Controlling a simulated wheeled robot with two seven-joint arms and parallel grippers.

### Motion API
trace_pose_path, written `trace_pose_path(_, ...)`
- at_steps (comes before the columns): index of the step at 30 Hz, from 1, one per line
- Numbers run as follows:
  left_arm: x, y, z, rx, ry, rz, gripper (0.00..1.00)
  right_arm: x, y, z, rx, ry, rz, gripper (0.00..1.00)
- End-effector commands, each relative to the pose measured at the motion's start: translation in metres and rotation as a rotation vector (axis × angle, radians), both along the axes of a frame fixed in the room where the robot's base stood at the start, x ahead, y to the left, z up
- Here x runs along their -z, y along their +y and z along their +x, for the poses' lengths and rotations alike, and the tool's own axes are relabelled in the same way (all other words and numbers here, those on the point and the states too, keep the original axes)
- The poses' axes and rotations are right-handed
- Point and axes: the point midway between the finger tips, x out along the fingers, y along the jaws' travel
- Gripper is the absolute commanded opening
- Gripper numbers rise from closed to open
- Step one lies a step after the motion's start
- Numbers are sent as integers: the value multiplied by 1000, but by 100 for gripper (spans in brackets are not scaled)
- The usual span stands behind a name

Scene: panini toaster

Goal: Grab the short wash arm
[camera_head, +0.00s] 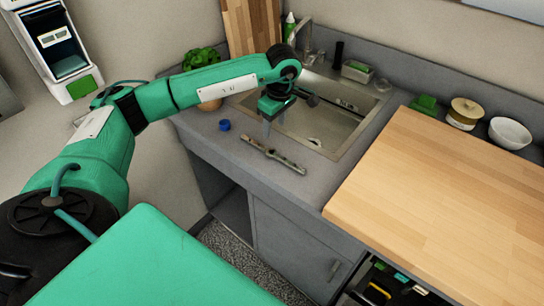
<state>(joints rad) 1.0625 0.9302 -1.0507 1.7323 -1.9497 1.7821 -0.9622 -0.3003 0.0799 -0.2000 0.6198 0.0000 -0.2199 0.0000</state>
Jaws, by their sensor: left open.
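A narrow grey-brown bar, which looks like the short wash arm (273,155), lies flat on the grey counter (215,150) along the front edge of the sink. It runs slantwise from upper left to lower right. My left gripper (270,118) is open and points down near the sink's front left corner, a little beyond the bar's left end in the picture. It appears apart from the bar and holds nothing that I can see. My right gripper is out of view.
The metal sink (330,118) has a faucet (305,38) behind it. A blue cap (225,125) lies left of the bar. A large wooden board (450,185) covers the right counter, with a white bowl (510,133) behind it. Bare counter surrounds the bar's front.

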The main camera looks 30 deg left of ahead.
Motion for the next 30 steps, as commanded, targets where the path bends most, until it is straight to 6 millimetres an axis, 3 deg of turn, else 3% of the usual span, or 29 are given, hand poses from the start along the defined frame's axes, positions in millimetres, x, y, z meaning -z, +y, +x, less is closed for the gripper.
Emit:
trace_pose_path(1, 18, 1, -1, 0, 4, 0, 50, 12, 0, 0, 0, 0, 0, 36)
trace_pose_path(6, 49, 5, 0, 1, 3, 0, 50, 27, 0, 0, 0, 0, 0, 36)
trace_pose_path(14, 67, 7, 1, 1, 1, -1, 50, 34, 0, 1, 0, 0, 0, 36)
trace_pose_path(19, 94, 8, 1, 0, 3, 0, 50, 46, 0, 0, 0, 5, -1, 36)
trace_pose_path(21, 104, 9, 1, 0, 1, -1, 50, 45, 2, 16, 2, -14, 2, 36)
trace_pose_path(29, 107, 10, 1, 1, 0, -1, 50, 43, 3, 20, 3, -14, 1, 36)
trace_pose_path(30, 107, 10, 1, 1, 0, -1, 46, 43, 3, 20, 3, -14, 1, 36)
